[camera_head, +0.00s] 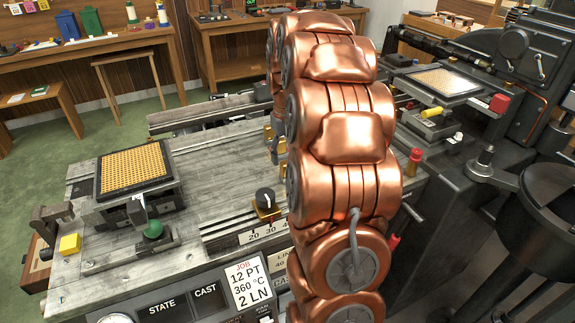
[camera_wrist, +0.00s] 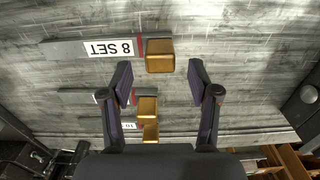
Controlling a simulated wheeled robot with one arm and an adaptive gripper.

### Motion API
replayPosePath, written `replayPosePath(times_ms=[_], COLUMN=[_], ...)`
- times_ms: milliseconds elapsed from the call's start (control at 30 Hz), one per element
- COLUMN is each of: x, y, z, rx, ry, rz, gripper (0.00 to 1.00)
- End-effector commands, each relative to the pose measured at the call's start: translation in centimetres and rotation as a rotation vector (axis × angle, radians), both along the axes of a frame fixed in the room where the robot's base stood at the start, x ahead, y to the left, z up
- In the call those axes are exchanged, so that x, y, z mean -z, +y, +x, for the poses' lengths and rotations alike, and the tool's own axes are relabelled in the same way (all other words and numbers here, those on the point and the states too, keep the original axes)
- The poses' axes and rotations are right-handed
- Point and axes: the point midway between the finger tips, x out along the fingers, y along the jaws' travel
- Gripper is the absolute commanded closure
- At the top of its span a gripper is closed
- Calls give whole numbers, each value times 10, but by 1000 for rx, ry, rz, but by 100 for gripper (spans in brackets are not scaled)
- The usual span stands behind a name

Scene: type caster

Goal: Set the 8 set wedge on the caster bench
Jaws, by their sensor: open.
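The 8 set wedge (camera_wrist: 108,48) shows in the wrist view as a grey strip with a white label reading "8 SET" upside down, a red band and a brass block at its right end. It lies on the grey, wood-grained surface of the caster bench (camera_head: 215,160). My gripper (camera_wrist: 160,76) is open and empty, its two dark fingers apart. The brass block appears between and just beyond the fingertips in the picture, not gripped. In the head view my copper arm hides the gripper and most of the wedge area.
Two other brass-ended wedges (camera_wrist: 147,106) lie near my fingers in the wrist view, partly hidden. Bare bench shows between grid and dial.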

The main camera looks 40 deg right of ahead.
Motion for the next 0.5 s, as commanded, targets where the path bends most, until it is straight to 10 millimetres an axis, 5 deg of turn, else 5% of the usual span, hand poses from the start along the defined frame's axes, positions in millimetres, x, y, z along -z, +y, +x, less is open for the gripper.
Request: replayPosePath(times_ms=[500], x=[-66], y=[0], z=[0], rx=[0], ry=[-2], rz=[-1], gripper=[39])
